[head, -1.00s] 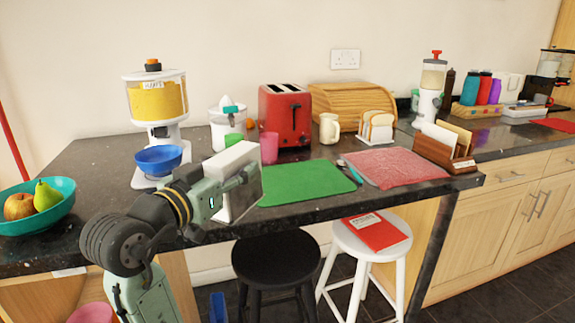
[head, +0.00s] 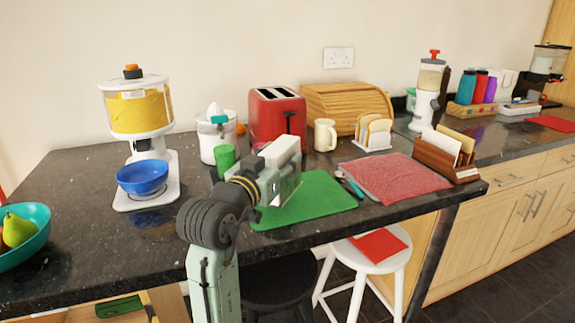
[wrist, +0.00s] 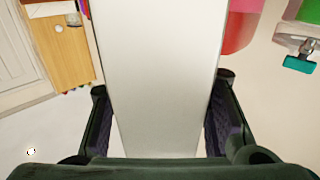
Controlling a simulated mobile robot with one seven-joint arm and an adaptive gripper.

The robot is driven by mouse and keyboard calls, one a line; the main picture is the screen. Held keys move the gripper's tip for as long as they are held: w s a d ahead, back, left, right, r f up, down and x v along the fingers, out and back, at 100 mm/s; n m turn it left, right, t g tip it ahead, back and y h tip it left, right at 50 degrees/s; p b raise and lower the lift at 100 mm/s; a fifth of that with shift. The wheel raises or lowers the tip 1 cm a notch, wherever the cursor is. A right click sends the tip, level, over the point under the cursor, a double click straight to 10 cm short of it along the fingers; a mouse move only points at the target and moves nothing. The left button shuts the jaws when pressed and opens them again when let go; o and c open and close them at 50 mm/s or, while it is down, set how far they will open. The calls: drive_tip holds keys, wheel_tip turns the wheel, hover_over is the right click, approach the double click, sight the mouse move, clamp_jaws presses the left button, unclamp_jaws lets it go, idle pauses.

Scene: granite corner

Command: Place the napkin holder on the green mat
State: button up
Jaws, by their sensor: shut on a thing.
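The napkin holder (head: 282,152), a pale box-like block with grey flat sides, is held in my gripper (head: 272,182). In the wrist view its smooth grey-white face (wrist: 158,75) stands between the two dark finger pads, which press on it from both sides. In the head view it looks upright, over or near the left part of the green mat (head: 322,194). It hides part of the mat and the base of the red toaster. I cannot tell whether its bottom touches the mat.
A green cup (head: 225,158) stands close left of my gripper. The red toaster (head: 277,117) is behind, with a cream mug (head: 325,135) right of it. A pink cloth (head: 395,176) lies right of the mat. The mat's right part is clear.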

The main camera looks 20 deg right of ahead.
drive_tip(key=shift+w+d, duration=0.2)
drive_tip(key=shift+d, duration=0.3)
drive_tip(key=shift+w+d, duration=0.2)
drive_tip(key=shift+d, duration=0.25)
drive_tip(key=shift+w+f, duration=0.1)
drive_tip(key=shift+f, duration=0.2)
drive_tip(key=shift+f+p, duration=0.5)
drive_tip(key=shift+f, duration=1)
drive_tip(key=shift+f, duration=0.1)
drive_tip(key=shift+f, duration=0.15)
drive_tip(key=o, duration=1.4)
